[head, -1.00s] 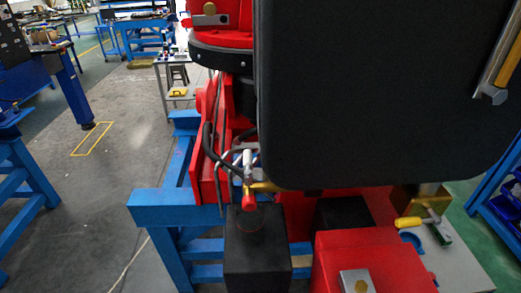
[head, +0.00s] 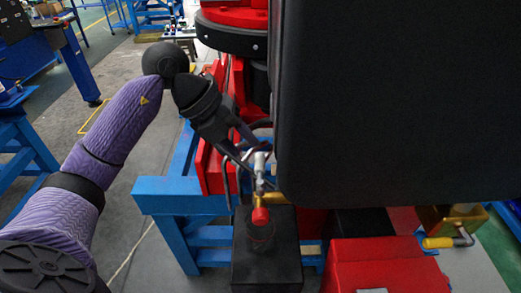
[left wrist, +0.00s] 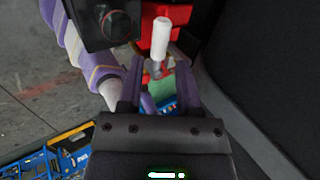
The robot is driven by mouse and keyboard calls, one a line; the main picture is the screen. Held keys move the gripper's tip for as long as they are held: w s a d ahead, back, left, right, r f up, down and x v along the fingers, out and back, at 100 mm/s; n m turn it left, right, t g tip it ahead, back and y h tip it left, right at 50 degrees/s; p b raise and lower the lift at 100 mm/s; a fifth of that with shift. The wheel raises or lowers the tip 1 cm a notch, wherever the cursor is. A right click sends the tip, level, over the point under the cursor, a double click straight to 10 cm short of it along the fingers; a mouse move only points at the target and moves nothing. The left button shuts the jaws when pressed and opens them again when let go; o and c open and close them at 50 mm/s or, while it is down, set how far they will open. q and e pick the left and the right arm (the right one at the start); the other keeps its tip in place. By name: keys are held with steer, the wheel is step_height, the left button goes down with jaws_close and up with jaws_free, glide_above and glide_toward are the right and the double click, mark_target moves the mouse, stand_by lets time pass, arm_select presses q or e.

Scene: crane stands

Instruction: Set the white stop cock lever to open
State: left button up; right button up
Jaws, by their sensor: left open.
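The white stop cock lever (head: 260,163) stands roughly upright above a brass valve body (head: 273,197) with a red end (head: 260,215), beside the large black panel. My left gripper (head: 247,150) reaches in from the upper left with its fingers close to the lever. In the left wrist view the white lever (left wrist: 162,38) shows just beyond the open fingertips (left wrist: 157,78), roughly in line with the gap between them. I cannot tell whether a finger touches it. My right gripper is in neither view.
A large black panel (head: 395,100) stands right of the lever. A black box (head: 266,262) is below the valve. Red housing (head: 375,262) and a blue stand (head: 165,196) surround it. A yellow-handled lever (head: 438,242) is at the right.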

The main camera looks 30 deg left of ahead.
mark_target(257, 160)
arm_select(q)
steer(key=x, duration=0.4)
steer(key=shift+d+f, duration=0.1)
steer(key=shift+f, duration=0.05)
jaws_close()
stand_by(1.2)
